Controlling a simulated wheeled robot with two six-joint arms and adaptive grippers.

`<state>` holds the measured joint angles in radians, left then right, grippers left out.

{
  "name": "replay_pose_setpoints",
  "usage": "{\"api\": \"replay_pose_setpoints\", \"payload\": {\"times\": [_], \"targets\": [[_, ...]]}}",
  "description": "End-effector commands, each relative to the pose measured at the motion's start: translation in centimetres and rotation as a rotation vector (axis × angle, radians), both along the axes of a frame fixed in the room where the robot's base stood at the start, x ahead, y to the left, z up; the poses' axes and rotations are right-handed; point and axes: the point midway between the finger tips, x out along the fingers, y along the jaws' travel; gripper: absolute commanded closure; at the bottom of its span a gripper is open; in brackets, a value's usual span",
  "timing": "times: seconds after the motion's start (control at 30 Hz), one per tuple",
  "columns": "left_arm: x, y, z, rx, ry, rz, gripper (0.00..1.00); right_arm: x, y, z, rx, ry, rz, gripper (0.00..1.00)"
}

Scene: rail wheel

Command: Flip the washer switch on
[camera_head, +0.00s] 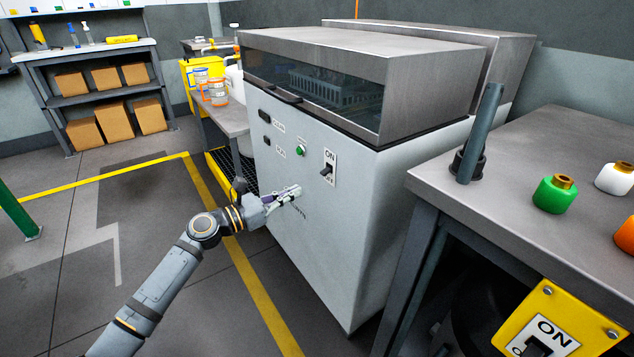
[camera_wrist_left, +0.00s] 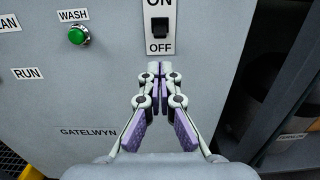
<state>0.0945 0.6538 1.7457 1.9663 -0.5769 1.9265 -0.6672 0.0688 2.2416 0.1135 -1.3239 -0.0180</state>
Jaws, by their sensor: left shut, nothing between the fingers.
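The washer (camera_head: 340,110) is a large white cabinet with a steel, windowed lid. Its black switch (camera_head: 327,171) is on the front panel, on a white plate marked ON above and OFF below. In the head view the lever appears to point down toward OFF. The switch also shows at the top of the left wrist view (camera_wrist_left: 159,27). My left gripper (camera_head: 296,190) is shut and empty, left of and slightly below the switch in the head view. In the wrist view its fingertips (camera_wrist_left: 158,68) are just below the OFF label; contact cannot be told. My right gripper is not in view.
A green WASH button (camera_wrist_left: 78,36) is left of the switch. A steel table (camera_head: 540,190) with a post and several small bottles stands at right. A yellow box (camera_head: 560,318) with another ON switch is at lower right. Open floor lies left.

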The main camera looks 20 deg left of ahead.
Motion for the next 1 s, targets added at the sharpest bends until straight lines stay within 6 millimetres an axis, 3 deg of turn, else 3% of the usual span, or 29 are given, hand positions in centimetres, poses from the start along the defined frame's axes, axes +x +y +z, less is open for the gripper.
{"api": "replay_pose_setpoints", "payload": {"times": [0.2,0.4,1.0], "targets": [[3.5,-2.8,0.3,-0.007,-0.002,0.0,1.0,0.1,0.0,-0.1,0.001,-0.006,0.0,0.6],[5.7,-4.5,0.3,-0.003,0.0,0.0,1.0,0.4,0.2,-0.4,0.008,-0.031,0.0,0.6],[6.3,-4.9,0.5,0.003,0.004,0.0,1.0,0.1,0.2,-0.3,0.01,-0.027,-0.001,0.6]]}}
